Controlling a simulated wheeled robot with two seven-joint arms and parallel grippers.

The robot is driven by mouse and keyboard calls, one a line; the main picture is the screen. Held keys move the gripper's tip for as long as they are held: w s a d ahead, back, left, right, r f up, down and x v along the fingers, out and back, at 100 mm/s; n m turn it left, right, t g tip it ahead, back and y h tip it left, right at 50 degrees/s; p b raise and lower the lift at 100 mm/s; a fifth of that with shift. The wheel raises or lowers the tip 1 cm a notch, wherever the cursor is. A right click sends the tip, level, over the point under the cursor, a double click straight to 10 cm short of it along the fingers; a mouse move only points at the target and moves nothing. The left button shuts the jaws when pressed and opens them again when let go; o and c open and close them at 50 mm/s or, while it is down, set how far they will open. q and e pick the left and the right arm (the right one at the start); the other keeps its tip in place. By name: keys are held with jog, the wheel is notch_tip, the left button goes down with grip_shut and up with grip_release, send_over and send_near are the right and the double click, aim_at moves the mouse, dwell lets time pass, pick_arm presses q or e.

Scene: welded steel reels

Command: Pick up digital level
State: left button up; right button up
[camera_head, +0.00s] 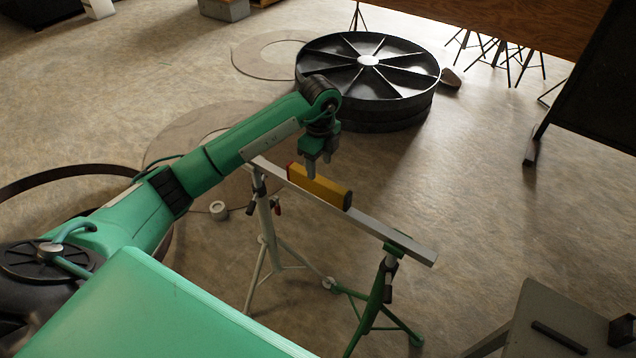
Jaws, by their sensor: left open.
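The digital level (319,186) is a yellow bar with dark red and dark ends. It stands on a narrow metal beam (385,228) held up by two tripod stands. My left gripper (318,166) is open, with its fingers pointing down just above and behind the level's left half. In this view the fingertips overlap the level's upper edge; I cannot tell whether they touch it. My right gripper is not in view.
A green stand (378,298) and a pale stand (268,235) carry the beam. A large black steel reel (366,112) lies on the floor behind. A grey table (565,325) is at the lower right. The floor on the right is mostly clear.

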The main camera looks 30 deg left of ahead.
aim_at(318, 177)
pick_arm(q)
notch_tip(318, 177, down, 3)
jog(key=shift+f, duration=0.1)
notch_tip(318, 177, down, 5)
jog(key=p, duration=0.2)
jog(key=shift+s+a+r+p, duration=0.1)
jog(key=shift+a+r+p, duration=0.1)
jog(key=shift+p, duration=0.2)
jog(key=shift+d+f, duration=0.1)
jog(key=shift+f, duration=0.2)
grip_shut()
jog(key=shift+r, duration=0.1)
notch_tip(318, 177, up, 20)
jog(key=b, duration=0.3)
jog(key=shift+b, duration=0.35)
